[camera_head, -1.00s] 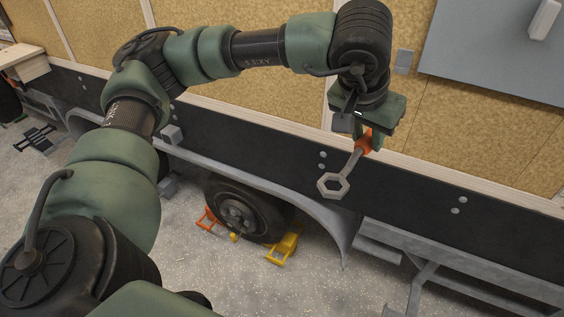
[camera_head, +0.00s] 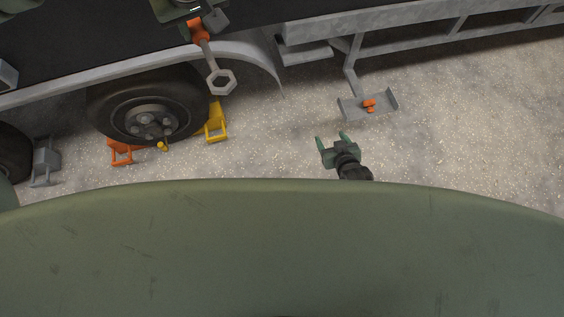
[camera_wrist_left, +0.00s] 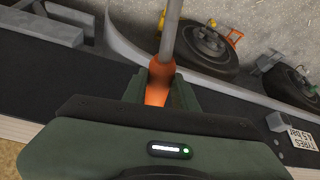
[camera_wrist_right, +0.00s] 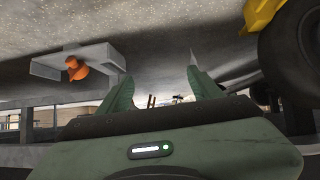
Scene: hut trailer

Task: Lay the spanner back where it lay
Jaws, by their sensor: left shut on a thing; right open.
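The spanner (camera_head: 222,82) is grey with a ring-shaped end and an orange grip. My left gripper (camera_head: 194,22) is shut on the orange grip at the top of the head view, and the ring end hangs free, pointing down and right. In the left wrist view the orange grip (camera_wrist_left: 162,78) sits between the fingers, with the grey shaft running away from them. My right gripper (camera_head: 332,138) is open and empty, low over the floor. It also shows open in the right wrist view (camera_wrist_right: 166,85).
Floor (camera_head: 470,120) at the right is clear.

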